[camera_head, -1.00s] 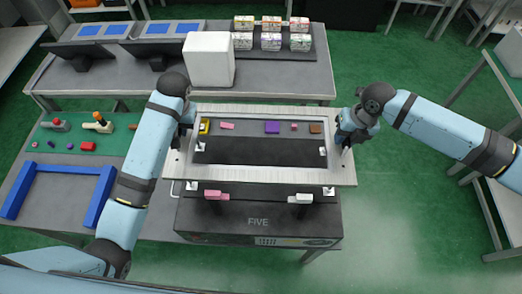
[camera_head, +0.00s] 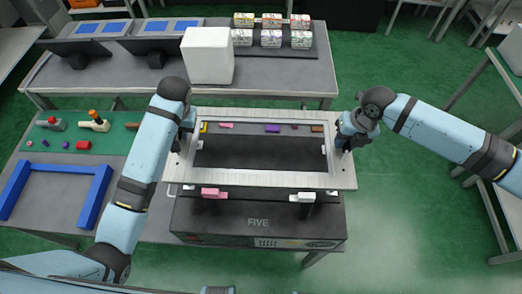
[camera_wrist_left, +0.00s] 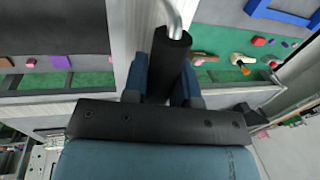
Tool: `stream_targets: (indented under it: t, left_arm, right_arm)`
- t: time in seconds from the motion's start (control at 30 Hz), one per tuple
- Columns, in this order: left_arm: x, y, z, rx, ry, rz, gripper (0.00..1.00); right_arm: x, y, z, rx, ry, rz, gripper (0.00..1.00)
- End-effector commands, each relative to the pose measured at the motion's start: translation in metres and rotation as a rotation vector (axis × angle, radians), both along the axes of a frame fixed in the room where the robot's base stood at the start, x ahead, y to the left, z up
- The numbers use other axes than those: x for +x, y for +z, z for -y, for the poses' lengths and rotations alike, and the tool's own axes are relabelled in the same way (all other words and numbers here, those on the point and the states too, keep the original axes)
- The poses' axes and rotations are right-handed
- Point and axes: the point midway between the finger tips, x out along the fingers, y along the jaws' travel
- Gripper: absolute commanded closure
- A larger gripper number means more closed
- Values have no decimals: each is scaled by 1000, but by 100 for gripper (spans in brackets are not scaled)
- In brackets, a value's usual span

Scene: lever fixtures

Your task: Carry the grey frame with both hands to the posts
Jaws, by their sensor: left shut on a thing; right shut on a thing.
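The grey frame (camera_head: 260,180) is a light rectangular rim with an open middle, held roughly level above the dark box marked FIVE (camera_head: 258,222). My left gripper (camera_head: 184,143) is shut on its left side, my right gripper (camera_head: 344,143) on its right side. In the left wrist view, the left fingers (camera_wrist_left: 166,75) clasp a dark handle on a bent metal rod, beside the pale frame side (camera_wrist_left: 128,30). White post parts show near the frame's front left (camera_head: 190,187) and front right (camera_head: 331,193). The frame hides most of the posts; I cannot tell whether it touches them.
A pink lever (camera_head: 213,193) and a white lever (camera_head: 303,197) stand at the box's front. A blue U-shaped piece (camera_head: 60,170) lies on the left bench. A white block (camera_head: 208,55) stands on the bench behind. Green floor is open at right.

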Motion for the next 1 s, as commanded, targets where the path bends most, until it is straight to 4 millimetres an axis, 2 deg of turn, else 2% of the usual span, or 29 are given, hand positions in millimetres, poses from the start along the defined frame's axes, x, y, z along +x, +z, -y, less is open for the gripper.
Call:
stream_targets:
  t: [0.2, 0.23, 0.33, 0.73, 0.87, 1.0]
  left_arm:
    - [1, -15, -3, 4, 4, 2, 100]
    - [0, -15, -3, 4, 4, 1, 72]
    - [0, -13, -2, 3, 3, 0, 49]
    - [0, -8, -1, 1, 1, 0, 49]
    - [0, 3, 0, 1, 1, 0, 49]
    - [0, 22, 0, 0, 0, 0, 49]
  right_arm:
    - [1, -15, 3, -4, -3, 2, 100]
    - [1, -16, 3, -6, -4, 0, 72]
    - [1, -13, 2, -5, -3, 0, 49]
    - [0, -8, 1, -1, -1, 0, 49]
    - [0, 3, 0, -1, 0, 0, 49]
    - [0, 22, 0, 0, 0, 0, 49]
